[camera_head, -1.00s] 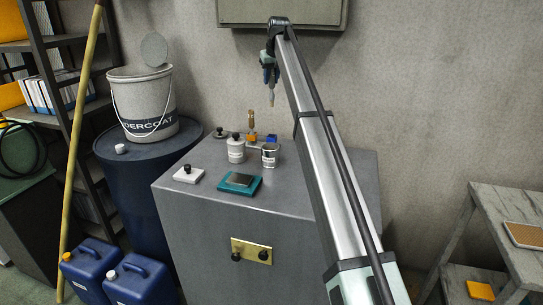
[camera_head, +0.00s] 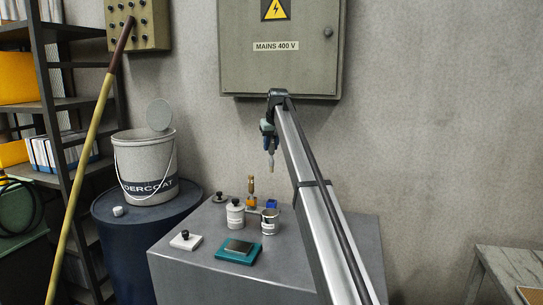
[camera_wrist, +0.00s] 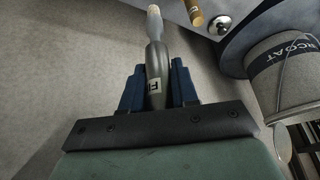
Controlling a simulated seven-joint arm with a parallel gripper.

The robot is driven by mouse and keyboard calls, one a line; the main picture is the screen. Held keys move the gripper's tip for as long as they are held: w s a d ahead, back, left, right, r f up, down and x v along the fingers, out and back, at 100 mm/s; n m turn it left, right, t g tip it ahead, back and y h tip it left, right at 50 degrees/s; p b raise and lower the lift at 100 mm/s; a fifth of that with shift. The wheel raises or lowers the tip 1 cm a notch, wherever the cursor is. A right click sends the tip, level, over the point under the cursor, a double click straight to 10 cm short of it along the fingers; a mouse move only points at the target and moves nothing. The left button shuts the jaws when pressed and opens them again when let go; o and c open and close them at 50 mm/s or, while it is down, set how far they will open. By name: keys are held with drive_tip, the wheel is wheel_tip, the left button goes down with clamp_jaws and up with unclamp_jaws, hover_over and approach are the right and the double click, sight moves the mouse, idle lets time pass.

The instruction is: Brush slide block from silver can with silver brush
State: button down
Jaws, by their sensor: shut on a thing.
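My gripper (camera_head: 269,138) hangs well above the grey cabinet top, its blue fingers shut on the silver brush (camera_head: 270,160). The can's contents are too small to make out.
A white jar with a black knob (camera_head: 235,215) stands left of the can. A brass-coloured upright piece (camera_head: 251,186) and a blue block (camera_head: 272,204) are behind. A white slab with a black knob (camera_head: 183,242) lies front left. The cabinet top's right side (camera_head: 355,235) is clear.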

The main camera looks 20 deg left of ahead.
drive_tip(key=shift+s+a+f, duration=0.15)
drive_tip(key=shift+s+a, duration=0.2)
drive_tip(key=s+d+f, duration=0.2)
drive_tip(key=s+f, duration=0.1)
drive_tip(key=s, duration=0.3)
drive_tip(key=s+d+f, duration=0.2)
drive_tip(key=s+f, duration=0.2)
drive_tip(key=s, duration=0.2)
drive_tip(key=shift+f, duration=3.25)
drive_tip(key=shift+r, duration=0.15)
wheel_tip(320, 180, up, 7)
idle(0.7)
idle(0.5)
